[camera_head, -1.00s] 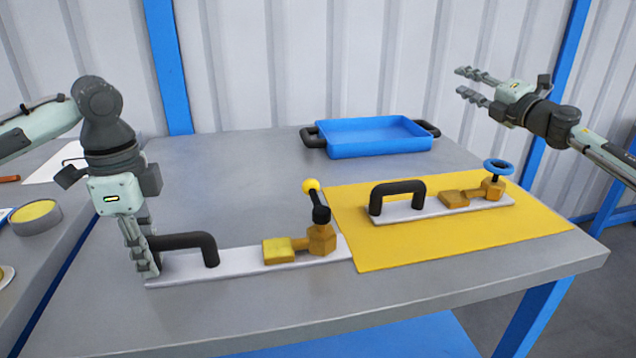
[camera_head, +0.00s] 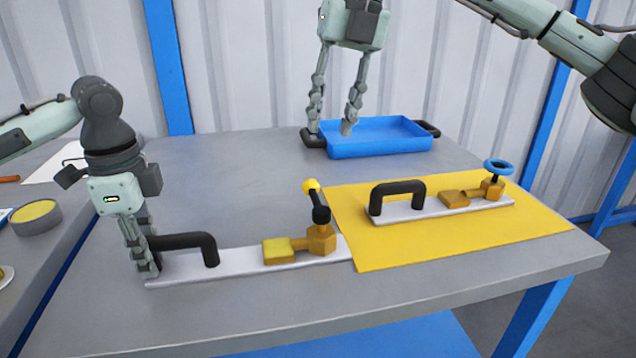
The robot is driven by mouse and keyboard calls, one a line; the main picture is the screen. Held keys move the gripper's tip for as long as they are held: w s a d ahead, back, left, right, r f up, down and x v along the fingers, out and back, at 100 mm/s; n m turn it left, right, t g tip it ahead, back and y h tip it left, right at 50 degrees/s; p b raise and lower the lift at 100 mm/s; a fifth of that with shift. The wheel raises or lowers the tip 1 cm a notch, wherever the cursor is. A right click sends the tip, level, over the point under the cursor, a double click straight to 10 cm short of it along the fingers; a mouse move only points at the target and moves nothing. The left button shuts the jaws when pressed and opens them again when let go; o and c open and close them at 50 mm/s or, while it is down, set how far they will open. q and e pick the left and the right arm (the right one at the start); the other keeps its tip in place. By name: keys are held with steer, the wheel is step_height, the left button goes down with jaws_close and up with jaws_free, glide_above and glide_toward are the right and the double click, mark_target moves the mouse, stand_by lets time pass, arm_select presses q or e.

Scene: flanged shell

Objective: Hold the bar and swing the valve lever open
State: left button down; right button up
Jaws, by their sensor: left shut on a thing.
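A black bar handle (camera_head: 185,241) stands on a light grey plate (camera_head: 225,263) at the front left of the table. My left gripper (camera_head: 147,260) points down and is shut on the bar's left end; its fingers partly hide that end. At the plate's right end is a brass valve (camera_head: 320,240) with a black lever (camera_head: 319,207) tipped by a yellow knob (camera_head: 311,186). The lever stands up, tilted slightly left. My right gripper (camera_head: 331,131) is open and empty, pointing down, with its fingers in front of the blue tray's left end in the picture, above and behind the lever.
A second plate with a black handle (camera_head: 397,190) and a brass valve with a blue handwheel (camera_head: 498,167) lies on a yellow mat (camera_head: 450,245). A blue tray (camera_head: 375,152) stands at the back. The grey table (camera_head: 230,190) is clear behind the first plate.

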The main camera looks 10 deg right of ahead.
mark_target(315, 194)
steer(key=x, duration=1.1)
steer(key=shift+f, duration=0.4)
jaws_close()
